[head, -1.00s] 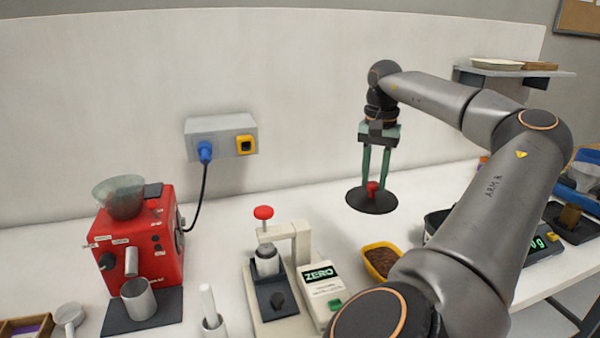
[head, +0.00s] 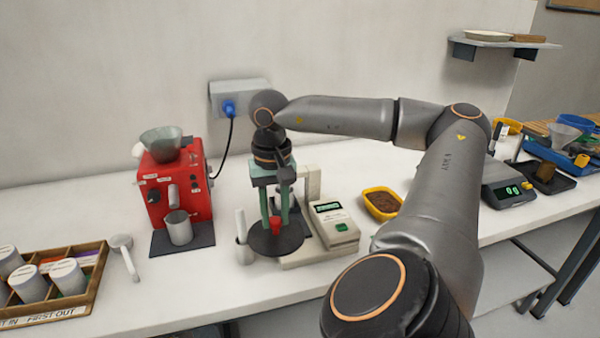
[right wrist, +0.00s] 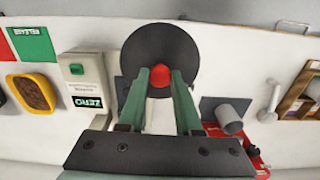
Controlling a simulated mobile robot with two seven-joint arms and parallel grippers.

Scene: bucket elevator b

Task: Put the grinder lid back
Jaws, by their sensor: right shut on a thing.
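The grinder lid is a dark round disc (head: 290,242) with a red knob (head: 276,224). My right gripper (head: 276,218) is shut on the red knob and holds the lid level in the air, in front of the white press device. In the right wrist view the lid (right wrist: 160,45) hangs between the green fingers (right wrist: 160,80). The red grinder (head: 180,190) stands to the left of the lid, with an open glass hopper (head: 161,142) on top. A metal cup (head: 179,228) stands at its front. My left gripper is not in view.
A white device with a display (head: 334,222) stands behind and right of the lid. A white holder (head: 244,250) is close to its left. A wooden tray of cans (head: 92,290), a scoop (head: 125,255) and a yellow tub (head: 381,203) are on the bench. A socket box (head: 255,95) is on the wall.

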